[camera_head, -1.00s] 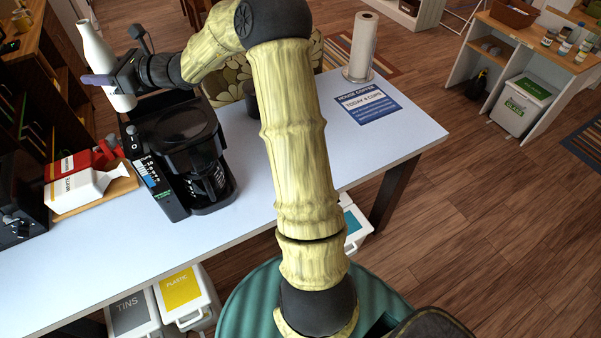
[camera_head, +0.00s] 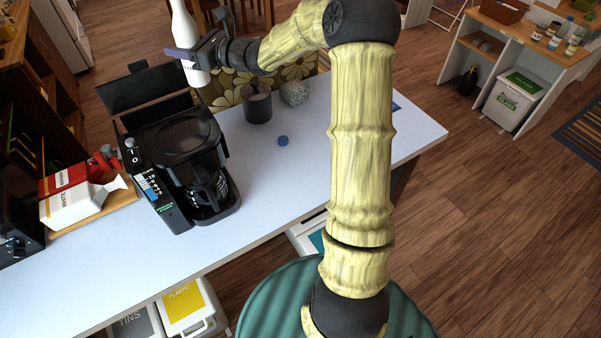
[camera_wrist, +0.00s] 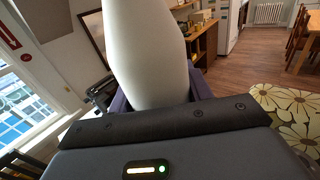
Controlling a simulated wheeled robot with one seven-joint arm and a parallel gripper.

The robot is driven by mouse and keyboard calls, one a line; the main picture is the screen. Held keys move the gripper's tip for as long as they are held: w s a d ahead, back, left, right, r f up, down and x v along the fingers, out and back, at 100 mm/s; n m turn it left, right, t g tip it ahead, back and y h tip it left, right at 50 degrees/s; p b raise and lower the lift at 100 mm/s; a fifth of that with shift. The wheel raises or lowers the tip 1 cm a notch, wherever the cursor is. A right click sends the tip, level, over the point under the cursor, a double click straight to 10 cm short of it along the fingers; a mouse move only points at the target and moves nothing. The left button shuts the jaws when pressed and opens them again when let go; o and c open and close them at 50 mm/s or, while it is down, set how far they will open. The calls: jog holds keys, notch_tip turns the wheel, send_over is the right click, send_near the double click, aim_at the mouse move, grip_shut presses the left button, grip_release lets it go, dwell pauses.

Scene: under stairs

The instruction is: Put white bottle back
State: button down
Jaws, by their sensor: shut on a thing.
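The white bottle (camera_head: 188,40) is upright in the head view, held above the far left of the table, behind the coffee maker. My gripper (camera_head: 193,56) is shut around its lower middle. In the wrist view the bottle (camera_wrist: 147,55) fills the upper middle, between the purple fingers (camera_wrist: 199,84). The bottle's base hangs clear of the table top, as far as the head view shows. Its top is cut off at the upper edge of the head view.
A black coffee maker (camera_head: 178,150) with its lid up stands on the white table (camera_head: 270,190). White and red cartons (camera_head: 80,203) lie left. A dark cup (camera_head: 257,106), a speckled grey object (camera_head: 294,92) and a blue cap (camera_head: 283,141) are behind, right.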

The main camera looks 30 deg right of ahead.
jog(key=shift+f, duration=0.1)
jog(key=s+d+f+b, duration=0.4)
jog(key=s+d+f, duration=0.1)
jog(key=f, duration=0.4)
jog(key=s+d+f+b, duration=0.5)
jog(key=d+f, duration=0.2)
jog(key=f, duration=0.2)
jog(key=s+d+f+m+t+h+b, duration=0.1)
jog(key=s+d+f+b, duration=0.4)
jog(key=f, duration=0.4)
jog(key=shift+s+d, duration=0.25)
jog(key=shift+d, duration=0.3)
jog(key=shift+f+p, duration=0.35)
jog(key=shift+f, duration=2.5)
jog(key=shift+f+p, duration=0.3)
jog(key=shift+f, duration=1.8)
